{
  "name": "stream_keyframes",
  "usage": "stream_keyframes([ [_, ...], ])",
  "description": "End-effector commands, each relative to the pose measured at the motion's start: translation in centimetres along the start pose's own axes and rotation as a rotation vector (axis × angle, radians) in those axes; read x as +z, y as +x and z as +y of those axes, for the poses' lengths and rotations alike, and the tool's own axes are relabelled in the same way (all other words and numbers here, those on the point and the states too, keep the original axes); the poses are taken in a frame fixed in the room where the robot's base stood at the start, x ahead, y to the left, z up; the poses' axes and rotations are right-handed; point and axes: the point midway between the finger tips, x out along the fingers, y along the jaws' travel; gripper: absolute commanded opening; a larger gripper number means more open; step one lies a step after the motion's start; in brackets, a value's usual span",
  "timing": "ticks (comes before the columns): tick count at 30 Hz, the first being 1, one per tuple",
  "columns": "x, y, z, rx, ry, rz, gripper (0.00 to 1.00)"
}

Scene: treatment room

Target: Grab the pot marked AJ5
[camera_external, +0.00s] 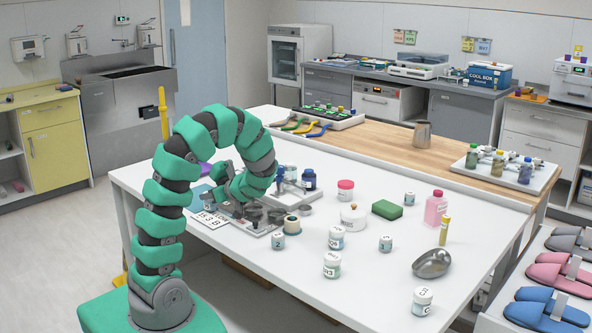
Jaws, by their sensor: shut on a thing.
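Several small white-lidded pots with printed labels stand on the white table (480,225). One pot (336,238) and another pot (332,266) are near the middle, a smaller pot (386,243) is right of them. A pot (422,303) is at the front edge, one more pot (410,199) farther back, and a pot (278,241) at the left. The labels are too small for me to read AJ5 for certain. My gripper (238,208) is low at the table's left side, left of these pots. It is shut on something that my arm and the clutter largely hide.
Grey metal gear and letter cards (214,217) crowd around my gripper. Blue-capped bottles (309,180) stand just behind. A green sponge (387,209), pink bottle (435,208), yellow-capped tube (444,232) and metal scoop (432,264) are to the right.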

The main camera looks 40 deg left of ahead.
Motion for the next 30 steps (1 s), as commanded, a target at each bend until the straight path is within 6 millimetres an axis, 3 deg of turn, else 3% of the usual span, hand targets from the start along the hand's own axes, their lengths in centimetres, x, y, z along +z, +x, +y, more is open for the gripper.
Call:
stream_keyframes([
  [13,-3.2,-1.5,-0.1,0.003,-0.001,-0.003,0.18],
  [30,-2.2,-5.9,-9.8,0.006,0.002,-0.004,0.18],
])
